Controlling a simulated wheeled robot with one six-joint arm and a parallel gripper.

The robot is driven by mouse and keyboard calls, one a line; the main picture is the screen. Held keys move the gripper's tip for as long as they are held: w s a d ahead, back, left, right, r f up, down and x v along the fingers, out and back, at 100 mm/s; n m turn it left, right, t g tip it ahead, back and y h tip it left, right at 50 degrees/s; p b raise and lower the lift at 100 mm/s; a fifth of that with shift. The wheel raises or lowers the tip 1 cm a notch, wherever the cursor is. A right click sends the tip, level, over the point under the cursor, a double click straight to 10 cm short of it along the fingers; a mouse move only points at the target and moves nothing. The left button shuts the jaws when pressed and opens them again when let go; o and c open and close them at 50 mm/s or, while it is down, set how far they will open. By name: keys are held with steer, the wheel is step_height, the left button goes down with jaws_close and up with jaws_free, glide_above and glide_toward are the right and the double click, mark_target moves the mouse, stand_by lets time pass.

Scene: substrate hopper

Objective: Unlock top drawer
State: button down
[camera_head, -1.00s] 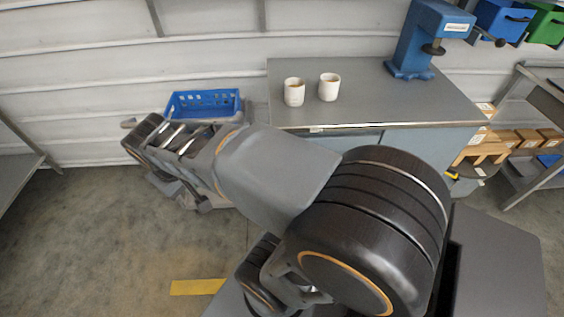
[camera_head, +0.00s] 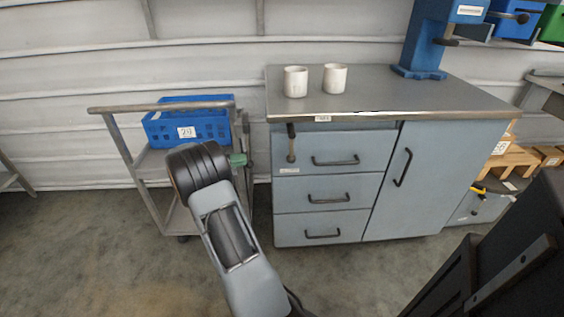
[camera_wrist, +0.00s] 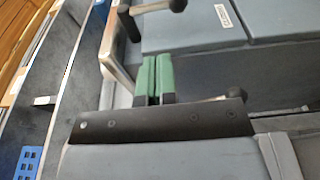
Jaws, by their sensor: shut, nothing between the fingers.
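The grey cabinet's top drawer (camera_head: 350,148) is shut, with a black bar handle. The lever also seems to show at the top of the wrist view (camera_wrist: 152,7), lying sideways there. My gripper (camera_head: 238,159) is left of the cabinet, apart from the lever, at about the height of the lever's lower end. In the wrist view its green fingers (camera_wrist: 155,78) are together with nothing between them.
A cart (camera_head: 160,108) with a blue basket (camera_head: 190,125) stands behind and left of my gripper. Two white cups (camera_head: 296,82) and a blue press (camera_head: 425,40) stand on the worktop (camera_head: 385,90). A door and two lower drawers are shut.

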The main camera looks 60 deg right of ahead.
mark_target(292, 148)
stand_by(0.3)
steer(key=b+x, duration=0.3)
steer(key=x, duration=1.1)
